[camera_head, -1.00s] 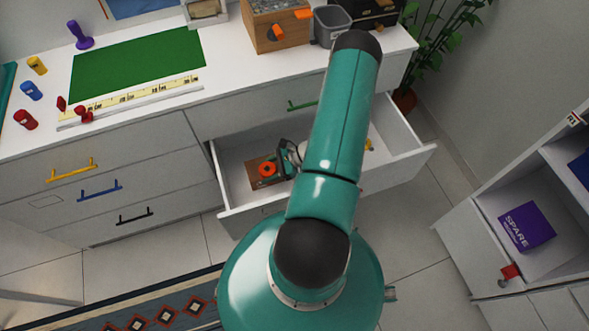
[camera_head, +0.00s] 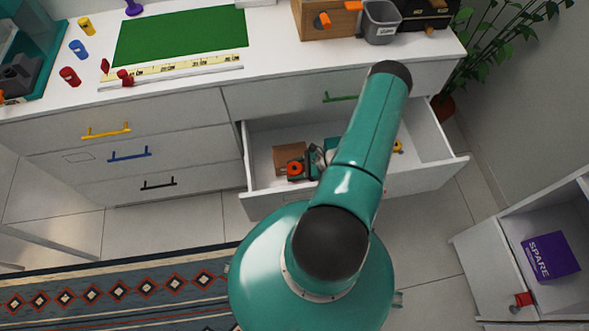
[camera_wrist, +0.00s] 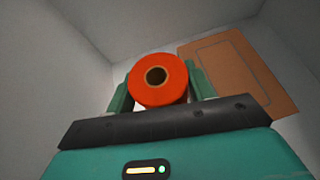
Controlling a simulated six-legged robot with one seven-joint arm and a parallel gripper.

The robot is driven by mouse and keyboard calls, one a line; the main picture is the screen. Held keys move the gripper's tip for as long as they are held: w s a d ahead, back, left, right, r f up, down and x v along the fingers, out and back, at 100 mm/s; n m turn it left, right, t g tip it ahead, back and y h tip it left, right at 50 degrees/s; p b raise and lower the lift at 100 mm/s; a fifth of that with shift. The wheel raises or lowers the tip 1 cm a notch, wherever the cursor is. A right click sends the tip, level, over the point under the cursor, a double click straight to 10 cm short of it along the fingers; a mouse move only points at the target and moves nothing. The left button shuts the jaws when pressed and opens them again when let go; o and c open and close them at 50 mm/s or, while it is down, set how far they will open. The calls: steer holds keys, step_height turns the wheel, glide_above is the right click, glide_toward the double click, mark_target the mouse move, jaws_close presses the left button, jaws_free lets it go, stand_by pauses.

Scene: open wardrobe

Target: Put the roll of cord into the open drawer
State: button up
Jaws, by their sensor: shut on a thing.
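The roll of cord (camera_head: 294,168) is a small orange spool with a dark centre hole. It is large in the middle of the wrist view (camera_wrist: 140,92). My gripper (camera_head: 301,166) is inside the outline of the open drawer (camera_head: 435,176), near its left part, and shut on the roll. In the wrist view, the green fingers (camera_wrist: 158,84) stand on both sides of the roll. Pale drawer walls surround them. Whether the roll touches the drawer floor cannot be told. My arm hides the middle of the drawer.
A brown flat piece (camera_head: 285,153) lies in the drawer beside the roll. A small yellow thing (camera_head: 398,146) is at the drawer's right. The worktop carries a green mat (camera_head: 180,35), coloured cylinders and a grey bin (camera_head: 380,22). A shelf with a purple box (camera_head: 550,256) stands at right.

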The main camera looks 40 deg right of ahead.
steer(key=shift+f, duration=0.5)
steer(key=o, duration=1)
steer(key=shift+r, duration=0.15)
